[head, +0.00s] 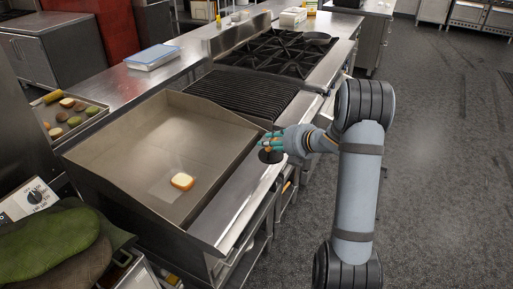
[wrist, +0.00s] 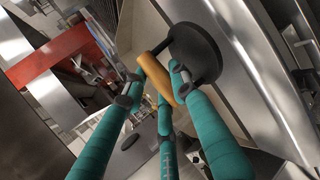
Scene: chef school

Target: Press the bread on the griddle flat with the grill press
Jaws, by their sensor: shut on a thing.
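The bread slice (head: 182,181), pale with a brown crust, lies flat on the griddle (head: 140,140) towards its front right. The grill press (head: 270,156) has a dark round plate and is over the steel front ledge, right of the griddle pan. My gripper (head: 266,143) is at the press, right of and farther back than the bread. In the wrist view, my teal fingers (wrist: 163,74) are shut on the press's yellow wooden handle (wrist: 157,88), with its dark plate (wrist: 196,52) beyond. I cannot tell whether the plate touches the ledge. The bread is not visible in the wrist view.
The griddle has raised side and back walls. A charcoal grill (head: 240,97) and a burner range (head: 275,55) stand behind it. A tray of vegetables and buns (head: 92,112) is at the left. Dark green oven mitts (head: 45,240) lie front left. The griddle is otherwise clear.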

